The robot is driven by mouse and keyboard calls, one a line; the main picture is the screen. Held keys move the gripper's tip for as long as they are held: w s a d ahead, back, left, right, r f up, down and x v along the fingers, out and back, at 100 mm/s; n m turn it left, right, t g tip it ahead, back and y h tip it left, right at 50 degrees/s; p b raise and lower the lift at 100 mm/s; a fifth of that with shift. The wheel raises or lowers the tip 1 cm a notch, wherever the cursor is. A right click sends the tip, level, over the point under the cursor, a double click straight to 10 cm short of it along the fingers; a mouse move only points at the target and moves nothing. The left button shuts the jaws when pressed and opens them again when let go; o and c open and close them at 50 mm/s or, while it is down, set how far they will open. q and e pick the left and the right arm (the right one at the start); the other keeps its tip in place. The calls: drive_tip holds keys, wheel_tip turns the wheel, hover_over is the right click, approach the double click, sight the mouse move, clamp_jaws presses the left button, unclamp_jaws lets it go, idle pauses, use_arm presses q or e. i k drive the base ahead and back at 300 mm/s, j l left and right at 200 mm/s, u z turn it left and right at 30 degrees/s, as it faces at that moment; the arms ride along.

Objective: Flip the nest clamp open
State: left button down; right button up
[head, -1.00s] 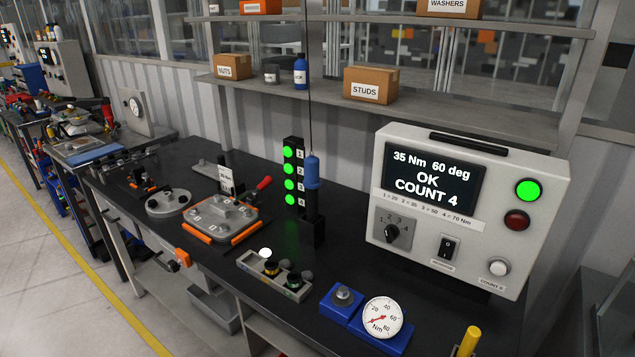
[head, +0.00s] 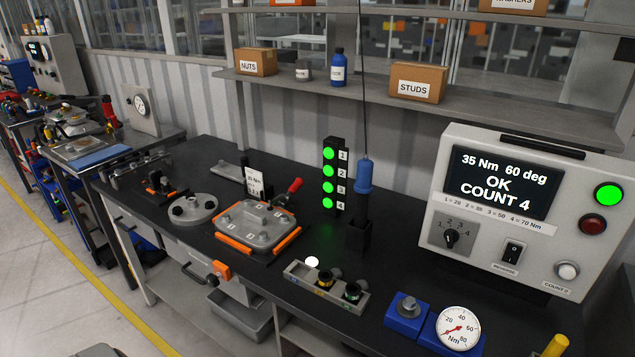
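The nest clamp (head: 294,186) shows by its red handle, which stands tilted up to the right at the back right corner of the nest. The nest holds a grey metal cover plate (head: 256,223) marked with numbers, with orange strips (head: 235,244) along its edges. The clamp's arm is small and partly lost against the plate, so I cannot tell from here how it bears on it. Neither of my grippers is in view.
A green-lit stack light (head: 329,177) and a hanging blue driver (head: 363,176) stand right of the clamp. A small white card (head: 254,182) stands behind the plate. A socket tray (head: 324,287), a dial gauge (head: 458,328) and the controller (head: 535,212) are further right.

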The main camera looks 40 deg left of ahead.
sight(299, 183)
drive_tip(key=k+j+z, duration=0.1)
drive_tip(key=j, duration=0.35)
drive_tip(key=k+j+z, duration=0.1)
drive_tip(key=j, duration=0.3)
drive_tip(key=k+j+z, duration=0.1)
drive_tip(key=j, duration=0.35)
drive_tip(key=k+j+z, duration=0.1)
drive_tip(key=k+j, duration=0.15)
drive_tip(key=j, duration=0.15)
drive_tip(key=k+j+z, duration=0.1)
drive_tip(key=j, duration=0.25)
drive_tip(key=k+j+z, duration=0.1)
drive_tip(key=k+j, duration=0.15)
drive_tip(key=j, duration=0.15)
drive_tip(key=k+j+z, duration=0.1)
drive_tip(key=j, duration=0.25)
drive_tip(key=k+j, duration=0.3)
drive_tip(key=j, duration=0.15)
drive_tip(key=k+j, duration=0.3)
drive_tip(key=j, duration=0.15)
drive_tip(key=k+j, duration=0.3)
drive_tip(key=j, duration=0.15)
